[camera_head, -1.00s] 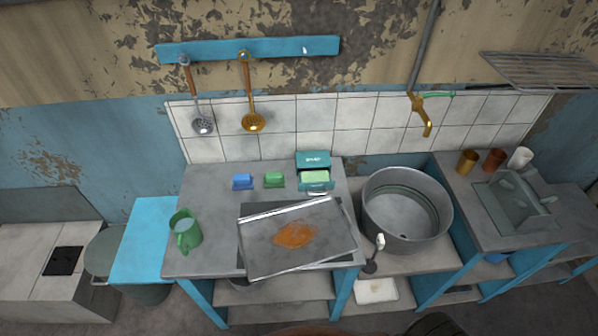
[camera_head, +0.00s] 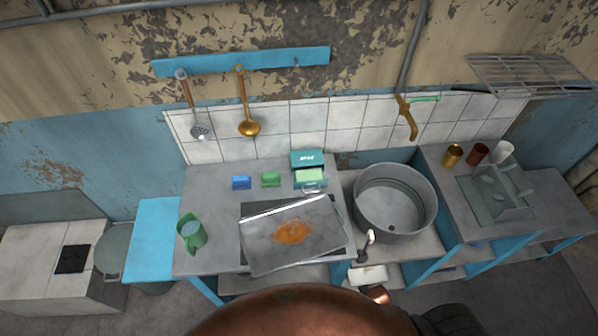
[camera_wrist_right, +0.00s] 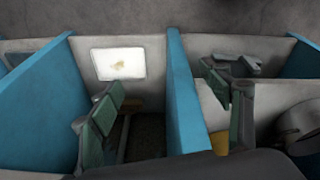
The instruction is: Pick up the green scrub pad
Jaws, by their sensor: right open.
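The green scrub pad (camera_head: 271,179) lies on the grey counter (camera_head: 207,209) in the head view, between a blue pad (camera_head: 241,182) and a teal box (camera_head: 308,160) holding a light green block (camera_head: 310,176). Nothing touches the pad. In the right wrist view my right gripper (camera_wrist_right: 160,110) is open and empty, with its green-padded fingers apart. It faces the shelves below counter height, away from the pad, which is not in that view. My left gripper is not in view.
A tilted metal tray (camera_head: 258,258) with an orange stain lies on the counter in front of the pad. In the wrist view, a blue divider (camera_wrist_right: 183,100) stands between the fingers.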

